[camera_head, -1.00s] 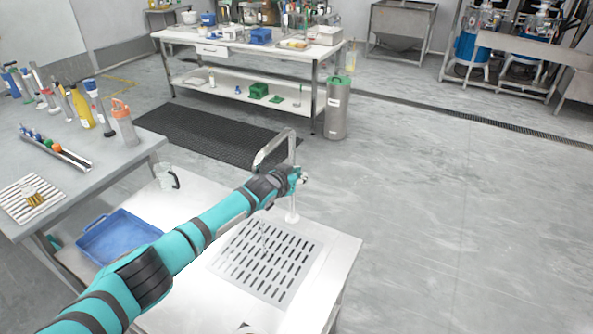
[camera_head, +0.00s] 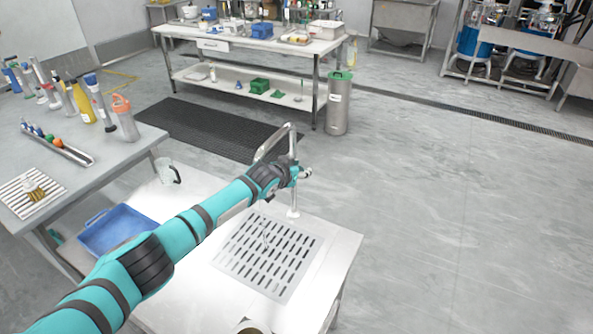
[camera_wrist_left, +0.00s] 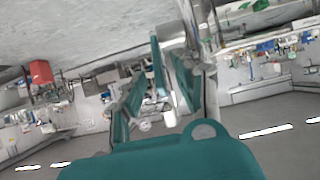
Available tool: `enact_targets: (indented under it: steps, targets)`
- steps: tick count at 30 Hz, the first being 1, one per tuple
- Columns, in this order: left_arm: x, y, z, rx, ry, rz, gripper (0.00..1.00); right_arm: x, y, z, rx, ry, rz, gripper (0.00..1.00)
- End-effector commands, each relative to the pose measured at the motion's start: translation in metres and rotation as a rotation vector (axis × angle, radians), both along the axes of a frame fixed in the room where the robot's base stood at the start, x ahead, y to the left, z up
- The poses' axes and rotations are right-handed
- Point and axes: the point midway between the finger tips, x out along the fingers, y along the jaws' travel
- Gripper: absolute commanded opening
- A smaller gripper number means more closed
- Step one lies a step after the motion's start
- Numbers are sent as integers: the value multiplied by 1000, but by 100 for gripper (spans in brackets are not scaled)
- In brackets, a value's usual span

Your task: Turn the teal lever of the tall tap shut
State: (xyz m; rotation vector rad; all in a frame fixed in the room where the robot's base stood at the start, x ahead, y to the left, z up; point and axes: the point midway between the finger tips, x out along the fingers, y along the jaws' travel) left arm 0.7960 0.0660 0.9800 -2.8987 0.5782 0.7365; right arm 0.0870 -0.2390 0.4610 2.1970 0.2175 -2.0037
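The tall tap (camera_head: 292,145) is a silvery metal pipe with a bent spout, standing at the back of the white counter beside a slotted drain plate. My left gripper (camera_head: 298,174) is at the tap's upright, about halfway up, and partly hides it. In the left wrist view, the two fingers (camera_wrist_left: 158,100) stand apart, with a gap between them. A thin teal bar, apparently the lever (camera_wrist_left: 157,62), shows ahead, close to the metal pipe of the tap (camera_wrist_left: 190,30). I cannot tell whether a finger touches it. My right gripper is not in view.
The slotted drain plate (camera_head: 268,256) fills the counter's middle. A blue tray (camera_head: 115,232) and a glass jug (camera_head: 166,170) are left of it. A side table (camera_head: 75,180) holds bottles. A metal bin with green lid (camera_head: 339,104) stands behind. The floor right of the counter is clear.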

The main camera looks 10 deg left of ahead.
Motion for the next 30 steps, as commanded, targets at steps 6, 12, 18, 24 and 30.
enact_targets:
  steps: [6,12,18,24,30]
  targets:
    - [-15,7,8,-2,1,-1,32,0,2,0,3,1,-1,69]
    - [-37,15,21,-1,-2,-1,32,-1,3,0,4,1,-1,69]
    - [-54,22,31,-1,-1,-1,32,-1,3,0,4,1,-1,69]
    - [-59,25,35,-1,-1,1,32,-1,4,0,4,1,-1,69]
    - [-59,25,35,0,-1,1,32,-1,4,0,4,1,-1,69]
